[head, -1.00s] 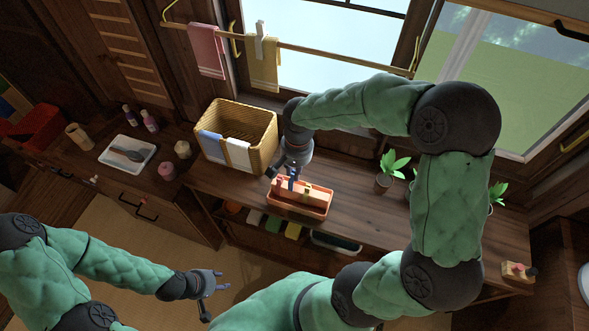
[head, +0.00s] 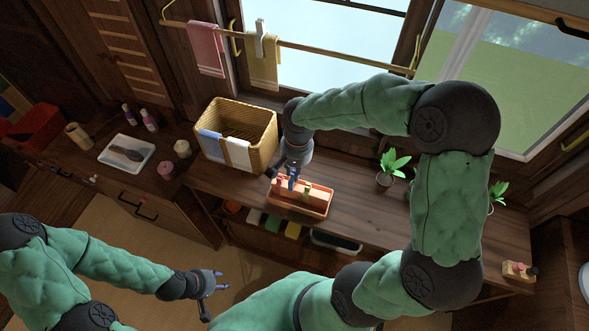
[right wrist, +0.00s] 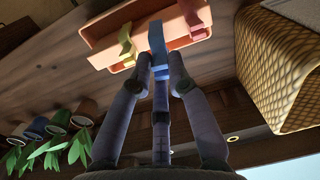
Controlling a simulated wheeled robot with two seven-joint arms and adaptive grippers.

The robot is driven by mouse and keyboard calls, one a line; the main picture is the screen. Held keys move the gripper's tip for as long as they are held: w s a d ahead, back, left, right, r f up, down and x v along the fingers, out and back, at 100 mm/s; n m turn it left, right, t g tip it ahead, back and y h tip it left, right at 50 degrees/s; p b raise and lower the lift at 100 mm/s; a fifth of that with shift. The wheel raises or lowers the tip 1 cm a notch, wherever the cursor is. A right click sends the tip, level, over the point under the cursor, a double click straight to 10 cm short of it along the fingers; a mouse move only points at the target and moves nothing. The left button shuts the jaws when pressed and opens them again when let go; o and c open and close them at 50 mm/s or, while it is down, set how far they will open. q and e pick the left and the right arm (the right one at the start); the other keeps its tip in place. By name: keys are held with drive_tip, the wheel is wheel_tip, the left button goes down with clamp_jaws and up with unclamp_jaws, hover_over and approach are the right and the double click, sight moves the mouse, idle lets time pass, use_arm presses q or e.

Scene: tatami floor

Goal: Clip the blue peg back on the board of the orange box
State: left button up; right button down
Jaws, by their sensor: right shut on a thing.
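The orange box (head: 321,208) sits on the wooden counter below my right arm, with an upright board (right wrist: 150,32) inside it. A yellow peg (right wrist: 127,48) and a red peg (right wrist: 193,18) sit on the board, one on each side of the blue peg. My right gripper (head: 290,176) is shut on the blue peg (right wrist: 159,48), which is at the board's edge between the other two. I cannot tell whether the blue peg grips the board. My left gripper (head: 214,290) is open and empty, away from the box at the lower left.
A wicker basket (head: 262,130) with cloths over its rim stands close behind the box on the left. Potted plants (head: 385,181) stand to the right. A white tray (head: 115,163) is at far left.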

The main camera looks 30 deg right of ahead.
drive_tip(key=shift+f+b, duration=1.85)
drive_tip(key=shift+f, duration=0.55)
idle(1.8)
drive_tip(key=c, duration=1.1)
unclamp_jaws()
drive_tip(key=shift+o, duration=0.3)
drive_tip(key=o, duration=0.4)
drive_tip(key=shift+r, duration=0.1)
drive_tip(key=shift+r+p, duration=2.3)
drive_tip(key=shift+r, duration=0.65)
